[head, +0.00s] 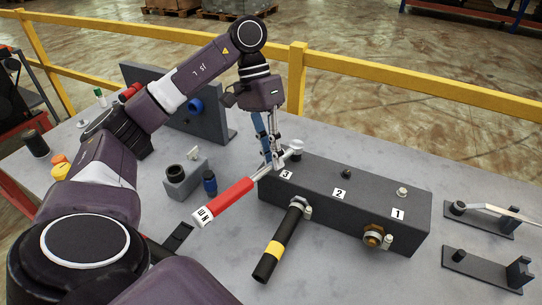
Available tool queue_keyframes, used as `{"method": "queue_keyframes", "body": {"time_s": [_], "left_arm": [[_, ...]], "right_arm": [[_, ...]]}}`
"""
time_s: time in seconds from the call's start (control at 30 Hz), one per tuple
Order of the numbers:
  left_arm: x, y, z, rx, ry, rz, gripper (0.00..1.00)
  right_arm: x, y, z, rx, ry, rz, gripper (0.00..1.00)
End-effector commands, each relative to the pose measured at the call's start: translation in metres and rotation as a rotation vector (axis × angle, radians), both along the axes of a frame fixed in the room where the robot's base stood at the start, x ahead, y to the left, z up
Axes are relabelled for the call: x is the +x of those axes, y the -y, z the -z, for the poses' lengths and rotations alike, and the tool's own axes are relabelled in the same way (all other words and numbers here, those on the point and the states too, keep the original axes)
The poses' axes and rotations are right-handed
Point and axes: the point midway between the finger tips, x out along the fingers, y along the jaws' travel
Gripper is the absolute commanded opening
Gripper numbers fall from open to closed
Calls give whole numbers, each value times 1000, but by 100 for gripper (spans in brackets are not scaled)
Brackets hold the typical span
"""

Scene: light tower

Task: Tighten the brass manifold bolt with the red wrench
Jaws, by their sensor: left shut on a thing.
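The red wrench (229,200) has a red handle with a white labelled end, and its silver shaft slopes up to the right. My left gripper (275,163) points down and is shut on the silver shaft. The wrench's far end is by the manifold's top edge near label 3; I cannot tell whether it touches anything there. The dark manifold block (345,212) carries labels 3, 2 and 1. The brass bolt (373,235) sticks out of its front face below label 1, to the right of and apart from the wrench. My right gripper is out of view.
A black pipe-like handle with a yellow band (272,251) projects from the manifold's front at a silver nut. Dark holders (478,221) stand at the right, one with a silver tool.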

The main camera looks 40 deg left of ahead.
Motion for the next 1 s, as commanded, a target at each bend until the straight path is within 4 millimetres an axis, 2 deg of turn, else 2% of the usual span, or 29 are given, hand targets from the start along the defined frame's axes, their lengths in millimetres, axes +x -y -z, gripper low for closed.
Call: {"method": "queue_keyframes", "body": {"time_s": [0.1,1.0], "left_arm": [[-1,3,5,3,-3,-44,0],[1,24,5,1,-3,-289,0]], "right_arm": [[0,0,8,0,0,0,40],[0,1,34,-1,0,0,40]]}}
